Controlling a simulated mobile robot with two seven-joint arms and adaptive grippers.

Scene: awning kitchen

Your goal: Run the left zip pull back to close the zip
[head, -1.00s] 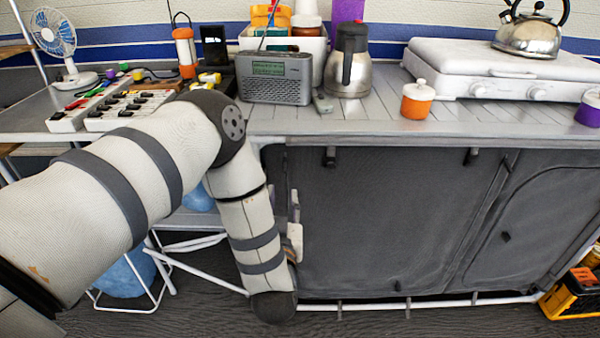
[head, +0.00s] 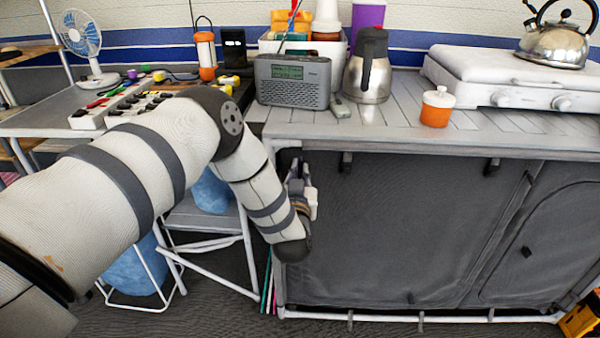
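The grey fabric cupboard front (head: 400,220) hangs under the slatted counter, with a curved zip seam around its right panel. One small dark tab (head: 526,252) shows on that right panel and another (head: 410,297) low on the main panel; I cannot tell whether either is a zip pull. I cannot make out the left zip pull. My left gripper (head: 301,172) is at the cupboard's upper left edge, just below the counter, pointing upward. My wrist partly hides it, so its opening and any contact are unclear. My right gripper is not in view.
The counter carries a radio (head: 292,82), a steel jug (head: 369,68), an orange jar (head: 437,107) and a white stove (head: 510,80) with a kettle (head: 553,43). A white-framed stand (head: 210,222) is left of the cupboard. The floor before the cupboard looks clear.

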